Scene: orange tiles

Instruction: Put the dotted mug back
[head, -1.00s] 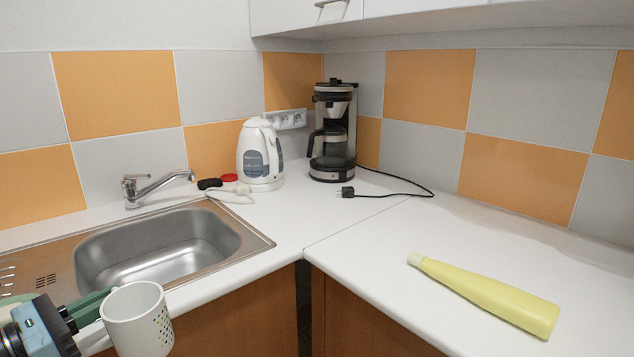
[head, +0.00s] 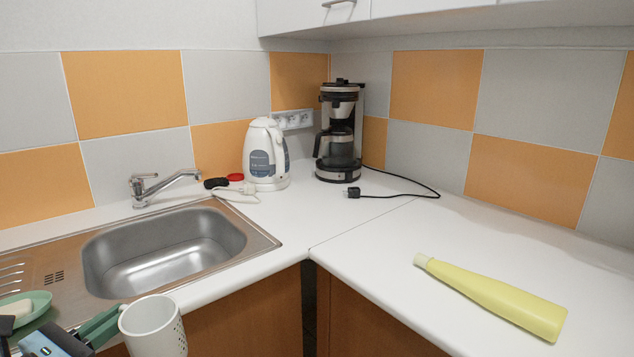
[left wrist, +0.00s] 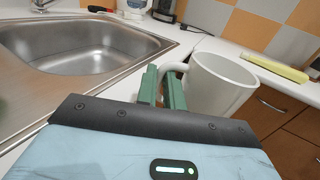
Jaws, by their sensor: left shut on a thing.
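The dotted mug (head: 154,328) is white with small dark dots on its right side, at the lower left of the head view. It also shows in the left wrist view (left wrist: 216,88), where its open top faces up, somewhat tilted. My left gripper (head: 116,322) has green fingers, which are shut on the mug's handle. In the left wrist view the fingers (left wrist: 166,88) close around the handle, with the mug to their right. The mug is held in front of the counter's edge, beside the sink. My right gripper is in neither view.
A steel sink (head: 258,246) with a faucet (head: 150,188) lies at left. A white kettle (head: 262,156) and a coffee maker (head: 340,135) stand in the corner. A yellow bottle (head: 495,298) lies on the right counter (head: 370,250). A green dish (head: 38,303) sits by the sink.

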